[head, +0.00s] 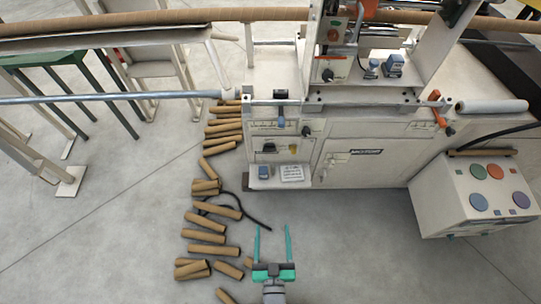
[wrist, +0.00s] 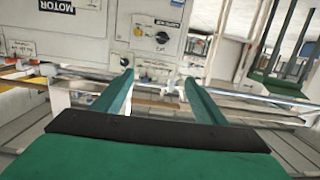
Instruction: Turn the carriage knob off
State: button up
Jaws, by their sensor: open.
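The winder's upper carriage (head: 365,45) stands on top of the pale machine cabinet. On its front plate is a small dark knob (head: 328,75), with a red label beside it. I cannot tell from the picture whether this knob is on or off. My gripper (head: 272,228) is open and empty, low in front of the cabinet and well apart from the carriage. In the wrist view its two green fingers (wrist: 158,78) are spread, with a lower cabinet panel beyond them. That panel bears a black knob (wrist: 162,38). I cannot make out the carriage knob in the wrist view.
Cardboard tubes (head: 207,236) lie on the floor to the left. A control box (head: 478,190) with coloured buttons juts out at right. Red-handled levers (head: 435,96) and another small knob (head: 306,131) are on the cabinet front. The floor between gripper and control box is clear.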

jog(key=w+f, duration=0.6)
jog(key=w, duration=0.5)
jog(key=t, duration=0.1)
send_near(269, 149)
jog(key=w, duration=0.6)
jog(key=shift+w+f, duration=0.2)
jog(key=shift+w, duration=0.2)
jog(key=shift+d, duration=0.1)
jog(key=c, duration=1.1)
jog(key=shift+o, duration=0.2)
